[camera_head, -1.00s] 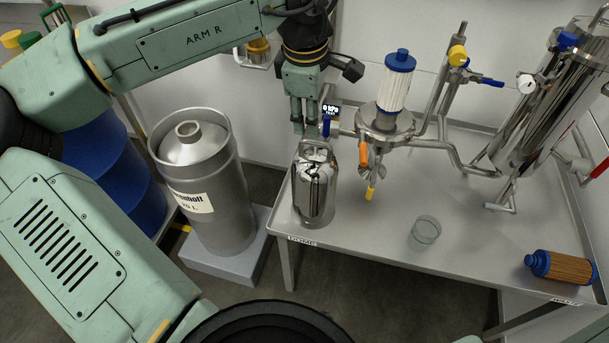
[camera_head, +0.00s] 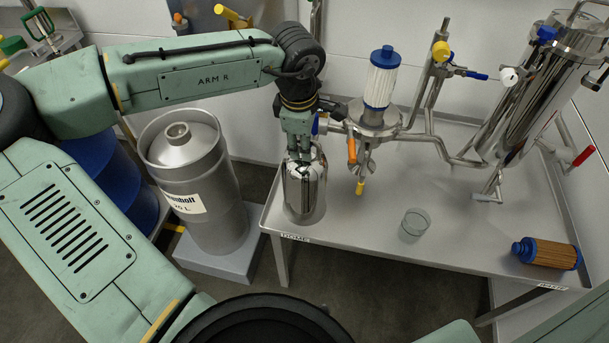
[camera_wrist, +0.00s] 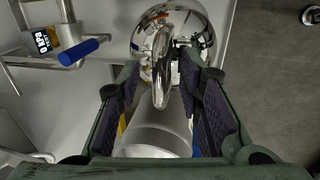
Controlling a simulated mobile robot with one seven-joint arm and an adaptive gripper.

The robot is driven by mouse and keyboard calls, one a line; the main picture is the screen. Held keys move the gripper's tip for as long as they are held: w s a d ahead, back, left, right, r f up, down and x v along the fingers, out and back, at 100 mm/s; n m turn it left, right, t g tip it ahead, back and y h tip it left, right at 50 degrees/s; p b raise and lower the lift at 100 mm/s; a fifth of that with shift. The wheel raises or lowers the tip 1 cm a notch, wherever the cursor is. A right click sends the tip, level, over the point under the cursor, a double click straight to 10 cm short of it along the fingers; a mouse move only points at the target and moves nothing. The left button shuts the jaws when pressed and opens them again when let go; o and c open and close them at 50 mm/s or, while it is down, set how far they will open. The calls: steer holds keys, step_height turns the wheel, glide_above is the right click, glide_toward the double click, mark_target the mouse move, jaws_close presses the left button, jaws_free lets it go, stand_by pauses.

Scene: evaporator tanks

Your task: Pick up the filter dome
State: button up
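The filter dome (camera_head: 304,195) is a shiny metal cylinder with a rounded top. It stands upright on the left end of the steel table, by the "DOME" label. My gripper (camera_head: 300,153) points down at its top in the head view. In the wrist view the dome (camera_wrist: 197,22) is at the top, and its metal loop handle (camera_wrist: 161,68) reaches between the fingers of my gripper (camera_wrist: 163,82). The fingers are apart, with visible gaps beside the handle. The head view hides the handle behind the fingers.
The filter housing base with a white cartridge (camera_head: 381,80) and valves stands close right of the dome. A glass beaker (camera_head: 414,224) and an orange-brown cartridge (camera_head: 549,254) are on the steel table (camera_head: 450,240). A large metal keg (camera_head: 200,190) stands to the left.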

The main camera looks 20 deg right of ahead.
steer(key=shift+c, duration=0.5)
jaws_close()
stand_by(0.4)
